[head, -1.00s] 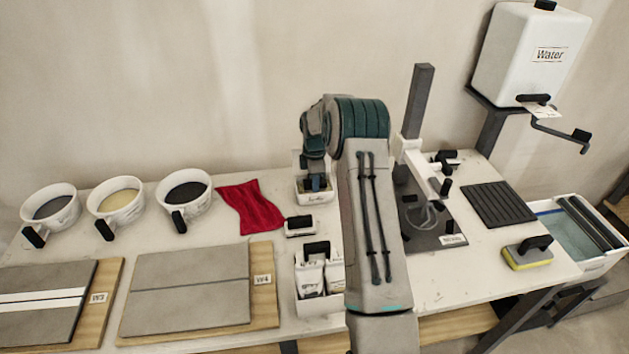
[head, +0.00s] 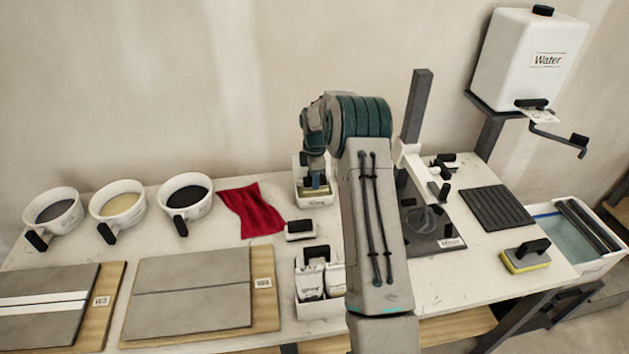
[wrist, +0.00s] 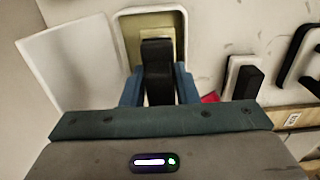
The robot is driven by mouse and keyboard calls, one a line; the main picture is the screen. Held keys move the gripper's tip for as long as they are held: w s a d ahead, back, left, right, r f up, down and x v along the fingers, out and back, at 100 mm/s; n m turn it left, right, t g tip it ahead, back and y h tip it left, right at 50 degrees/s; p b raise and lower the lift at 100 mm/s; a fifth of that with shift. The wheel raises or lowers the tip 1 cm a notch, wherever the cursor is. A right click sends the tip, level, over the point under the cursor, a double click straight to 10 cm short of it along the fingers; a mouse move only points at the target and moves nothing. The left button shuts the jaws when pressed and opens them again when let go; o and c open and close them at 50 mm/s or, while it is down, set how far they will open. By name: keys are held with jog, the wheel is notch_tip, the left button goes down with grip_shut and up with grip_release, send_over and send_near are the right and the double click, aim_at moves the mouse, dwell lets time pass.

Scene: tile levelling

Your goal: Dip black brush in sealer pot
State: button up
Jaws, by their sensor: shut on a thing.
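The sealer pot (head: 313,200) is a small white box on the table, left of my upright arm, with a label on its front. In the wrist view its white rim (wrist: 184,22) surrounds a yellowish inside. My gripper (head: 315,177) points down over the pot. In the wrist view its two blue fingers (wrist: 159,90) are closed on the black brush (wrist: 158,70). The brush's dark handle shows between them, against the pot's opening. Its lower end is hard to make out, so I cannot tell how deep it reaches.
A white panel (wrist: 72,65) stands beside the pot in the wrist view. Close to the pot are a red cloth (head: 252,210), a small black-handled block (head: 300,230) and a white caddy (head: 320,306). Several mugs stand far left; tile boards (head: 192,292) lie in front.

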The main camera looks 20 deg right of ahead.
jog(key=shift+r+p, duration=2.3)
jog(key=shift+r, duration=2.3)
